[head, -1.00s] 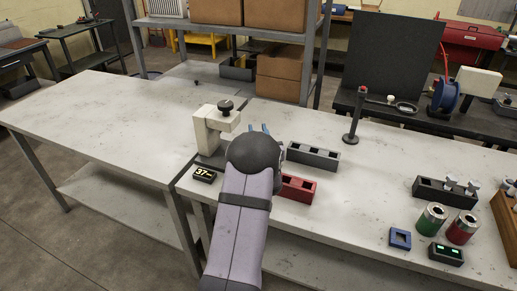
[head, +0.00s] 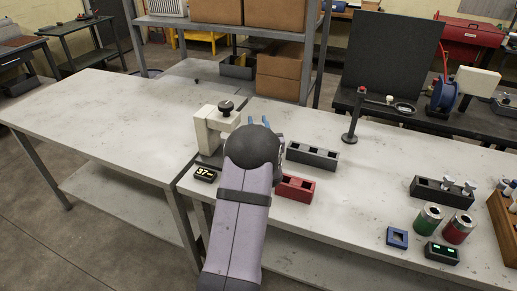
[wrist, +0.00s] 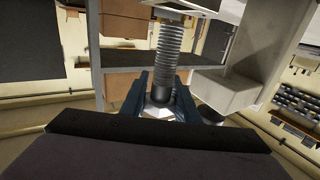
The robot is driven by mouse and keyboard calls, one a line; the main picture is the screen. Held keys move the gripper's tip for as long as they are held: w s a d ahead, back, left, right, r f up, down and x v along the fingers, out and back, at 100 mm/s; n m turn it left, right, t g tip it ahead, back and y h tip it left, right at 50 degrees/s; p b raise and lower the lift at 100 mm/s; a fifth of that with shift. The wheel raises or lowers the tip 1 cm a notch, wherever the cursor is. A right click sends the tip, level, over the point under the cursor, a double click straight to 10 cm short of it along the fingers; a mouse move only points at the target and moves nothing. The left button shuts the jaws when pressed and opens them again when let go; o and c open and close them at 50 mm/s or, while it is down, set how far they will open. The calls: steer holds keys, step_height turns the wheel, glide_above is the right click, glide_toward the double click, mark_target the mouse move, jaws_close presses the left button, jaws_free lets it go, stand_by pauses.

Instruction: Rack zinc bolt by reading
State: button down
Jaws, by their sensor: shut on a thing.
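My gripper (wrist: 162,98) is shut on the zinc bolt (wrist: 165,52) in the wrist view. Its ridged shaft stands up between the blue fingers, with a pale head low between them. In the head view my arm hides the bolt, and only the blue fingertips (head: 263,121) show, just right of the cream C-shaped gauge (head: 205,132) with a black knob. The gauge also shows close on the right in the wrist view (wrist: 225,95). A small display (head: 205,174) before it reads 37. A grey rack (head: 312,157) and a red rack (head: 296,188) lie to the right of my arm.
A black rack (head: 425,187) holding bolts stands at the right, near a green can (head: 428,221), a red can (head: 459,229), a blue square block (head: 397,237) and a box with green lights (head: 442,253). A black stand (head: 351,125) rises behind. The left table (head: 100,115) is mostly clear.

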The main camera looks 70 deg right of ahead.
steer(key=shift+r+p, duration=0.55)
steer(key=shift+r, duration=0.65)
stand_by(0.9)
steer(key=s+d+r+m+g+h, duration=0.1)
steer(key=s+d+m+g+h, duration=0.1)
steer(key=s+d+m+g, duration=0.4)
steer(key=s+d+g, duration=0.3)
steer(key=s+d, duration=0.1)
steer(key=s, duration=0.2)
steer(key=shift+d+r+p, duration=0.25)
steer(key=shift+p, duration=0.15)
steer(key=shift+b, duration=0.45)
steer(key=shift+f+b, duration=2.55)
steer(key=shift+f, duration=0.3)
steer(key=shift+f, duration=0.85)
